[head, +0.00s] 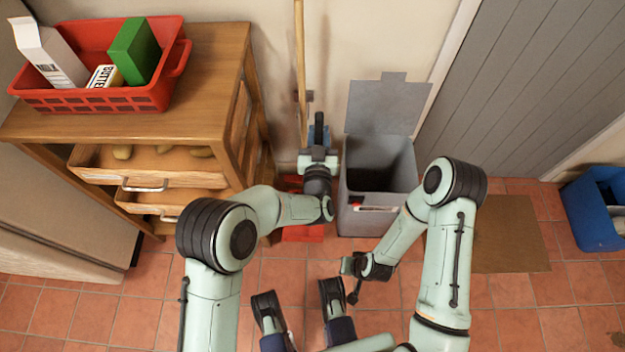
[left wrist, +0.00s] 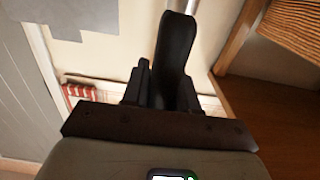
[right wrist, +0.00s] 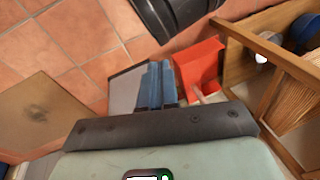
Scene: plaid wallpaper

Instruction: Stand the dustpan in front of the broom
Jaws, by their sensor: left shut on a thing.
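The broom's wooden handle (head: 299,60) leans upright against the wall between the wooden cabinet and the grey bin; its lower end is hidden behind my left arm. My left gripper (head: 319,150) is in front of it, shut on a dark handle (left wrist: 176,50), which seems to be the dustpan's. The red pan (head: 302,233) shows low at the floor beneath my left wrist, partly covered; it also shows in the right wrist view (right wrist: 198,65). Its join to the handle is hidden. My right gripper (head: 352,268) is empty in front of the bin, its fingers close together (right wrist: 158,85).
The grey bin (head: 355,222) with raised lid stands right of my left gripper. The wooden cabinet (head: 195,110) with open drawers is close on the left, carrying a red basket (head: 110,98). A brown mat (head: 510,235) and blue crate (head: 590,220) are at right.

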